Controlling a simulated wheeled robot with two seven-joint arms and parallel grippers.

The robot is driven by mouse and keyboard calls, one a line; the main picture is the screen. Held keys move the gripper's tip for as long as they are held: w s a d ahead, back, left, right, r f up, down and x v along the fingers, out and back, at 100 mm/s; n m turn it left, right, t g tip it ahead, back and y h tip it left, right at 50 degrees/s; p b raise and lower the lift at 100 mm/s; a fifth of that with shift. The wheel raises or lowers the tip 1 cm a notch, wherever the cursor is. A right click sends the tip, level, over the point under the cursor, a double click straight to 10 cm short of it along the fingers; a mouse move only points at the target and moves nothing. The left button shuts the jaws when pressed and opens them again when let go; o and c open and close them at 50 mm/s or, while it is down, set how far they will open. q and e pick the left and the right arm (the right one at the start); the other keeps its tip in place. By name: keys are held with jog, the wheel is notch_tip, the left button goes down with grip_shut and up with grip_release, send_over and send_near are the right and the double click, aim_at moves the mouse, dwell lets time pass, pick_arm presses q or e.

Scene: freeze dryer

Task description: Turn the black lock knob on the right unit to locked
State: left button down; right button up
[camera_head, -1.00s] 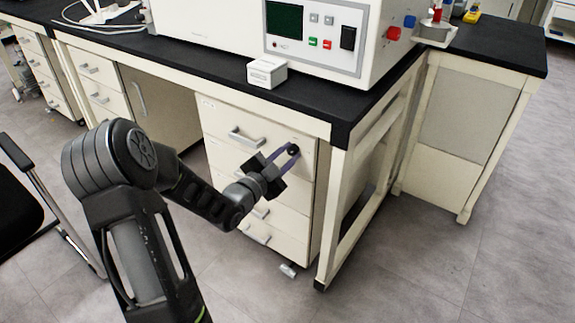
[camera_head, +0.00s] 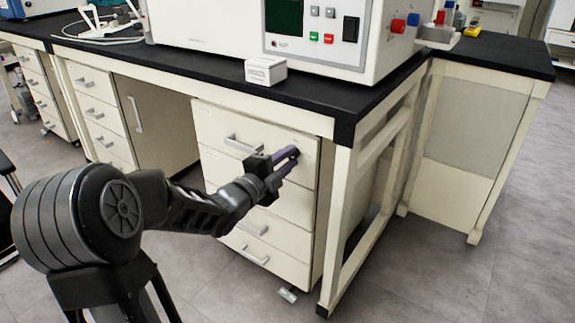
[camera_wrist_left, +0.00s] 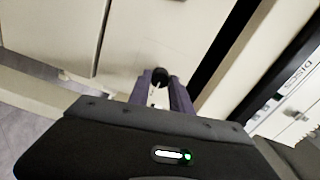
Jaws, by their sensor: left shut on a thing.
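The right drawer unit (camera_head: 218,124) stands under the bench, a cream cabinet with several drawers and grey handles. Its black lock knob (camera_wrist_left: 160,76) is a small round part on the front, at the tips of my left gripper's purple fingers in the left wrist view. In the head view my left gripper (camera_head: 289,159) reaches the upper right of the unit's front, and the fingers hide the knob. My left gripper (camera_wrist_left: 161,88) is shut on the knob. The knob's exact turn angle cannot be made out. My right gripper is in neither view.
A black benchtop (camera_head: 300,98) overhangs the unit, with a small white box (camera_head: 265,71) and a large white machine (camera_head: 215,25) on it. A cream bench leg (camera_head: 338,220) stands just right of the unit. The floor (camera_head: 440,280) at right is clear.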

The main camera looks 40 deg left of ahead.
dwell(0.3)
pick_arm(q)
jog(key=c, duration=1.2)
grip_release()
jog(key=shift+o, duration=0.2)
jog(key=s+p, duration=0.2)
jog(key=s, duration=0.5)
jog(key=shift+s, duration=0.4)
jog(key=shift+d, duration=0.1)
